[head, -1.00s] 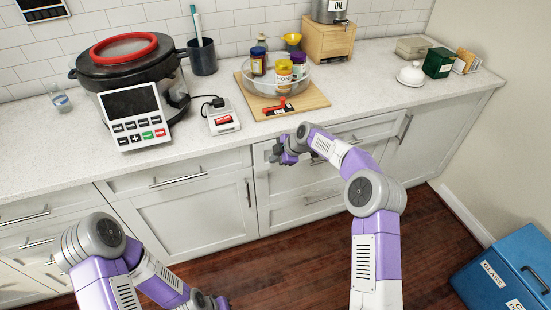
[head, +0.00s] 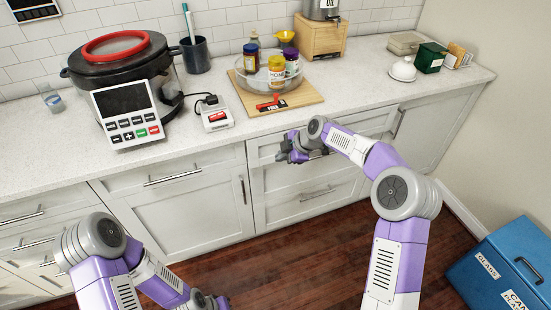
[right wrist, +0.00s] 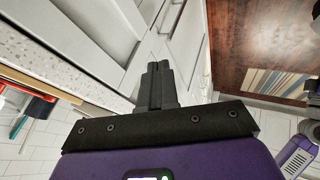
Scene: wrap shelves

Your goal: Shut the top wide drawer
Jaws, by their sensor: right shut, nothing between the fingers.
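The top wide drawer (head: 263,152) is a white front just under the counter, right of the middle in the head view. It looks about flush with the cabinet, though my right arm covers part of it and I cannot tell if a small gap remains. My right gripper (head: 287,152) is in front of this drawer's left half. In the right wrist view its fingers (right wrist: 159,84) are together and empty, pointing at white panelling; contact is unclear. My left gripper (head: 218,302) is low at the bottom edge, far from the drawer, its fingers too unclear to read.
A lower wide drawer (head: 285,212) with a bar handle (head: 317,193) lies below. The counter (head: 225,145) above holds a cutting board (head: 312,97), a bowl of jars and a cooker (head: 120,75). A blue bin (head: 510,270) stands at right on the wooden floor.

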